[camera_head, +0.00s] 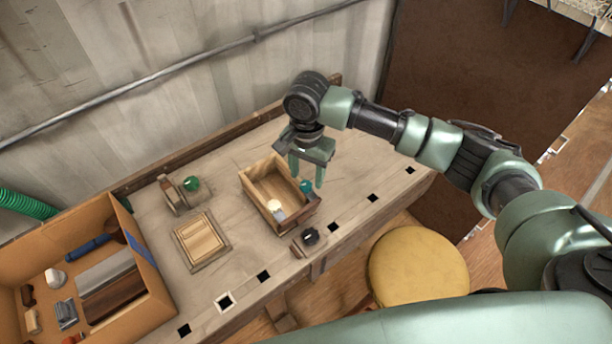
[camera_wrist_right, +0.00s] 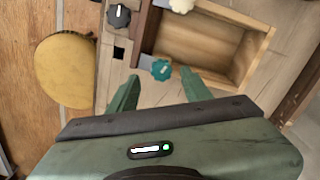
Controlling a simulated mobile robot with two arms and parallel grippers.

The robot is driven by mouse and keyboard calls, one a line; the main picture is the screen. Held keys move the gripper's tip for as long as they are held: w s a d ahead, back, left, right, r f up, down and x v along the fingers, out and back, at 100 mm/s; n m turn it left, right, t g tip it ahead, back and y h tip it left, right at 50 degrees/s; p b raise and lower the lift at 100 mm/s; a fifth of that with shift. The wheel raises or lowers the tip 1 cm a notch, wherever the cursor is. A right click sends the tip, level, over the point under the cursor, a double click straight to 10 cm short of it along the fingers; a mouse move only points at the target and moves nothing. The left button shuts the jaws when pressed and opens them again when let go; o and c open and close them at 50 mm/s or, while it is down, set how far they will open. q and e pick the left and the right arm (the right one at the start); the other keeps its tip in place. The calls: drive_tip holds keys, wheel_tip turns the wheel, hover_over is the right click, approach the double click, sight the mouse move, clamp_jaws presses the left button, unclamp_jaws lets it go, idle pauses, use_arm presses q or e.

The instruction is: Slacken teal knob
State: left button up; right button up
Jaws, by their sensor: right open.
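The teal knob (camera_head: 306,186) sits on the right part of the front of an open wooden box (camera_head: 255,196) on the workbench. In the right wrist view the teal knob (camera_wrist_right: 161,70) lies between the fingertips, beyond them. My right gripper (camera_head: 306,177) is open and points down above the knob, with its fingers apart on either side; I cannot tell whether they touch it. The right gripper (camera_wrist_right: 160,78) is empty in its wrist view. A cream knob (camera_head: 274,205) is beside the teal one on the box. My left gripper is not in view.
A black knob (camera_head: 311,237) is near the bench's front edge. A green ball-like knob (camera_head: 191,184) is on a wooden fixture to the left. A wooden tray (camera_head: 184,239) and a cardboard box of tools (camera_head: 152,279) are farther left. A yellow stool (camera_head: 418,265) stands in front.

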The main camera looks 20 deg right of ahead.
sight(306, 184)
wheel_tip(306, 184, down, 2)
drive_tip(key=shift+w+f, duration=0.1)
drive_tip(key=shift+f, duration=0.45)
clamp_jaws()
drive_tip(key=shift+r+n+p, duration=0.2)
drive_tip(key=shift+n+p, duration=0.2)
drive_tip(key=shift+p, duration=0.45)
drive_tip(key=n+p, duration=0.3)
drive_tip(key=shift+a+p, duration=0.1)
drive_tip(key=shift+p, duration=0.25)
drive_tip(key=n+p, duration=0.2)
drive_tip(key=shift+n, duration=0.4)
drive_tip(key=n+p, duration=0.2)
drive_tip(key=n, duration=0.2)
drive_tip(key=shift+f+p, duration=0.1)
drive_tip(key=shift+p, duration=0.2)
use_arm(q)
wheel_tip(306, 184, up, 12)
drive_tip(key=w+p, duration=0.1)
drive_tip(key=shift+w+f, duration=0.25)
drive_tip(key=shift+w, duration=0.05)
use_arm(e)
drive_tip(key=shift+f+n, duration=0.1)
drive_tip(key=shift+n, duration=2)
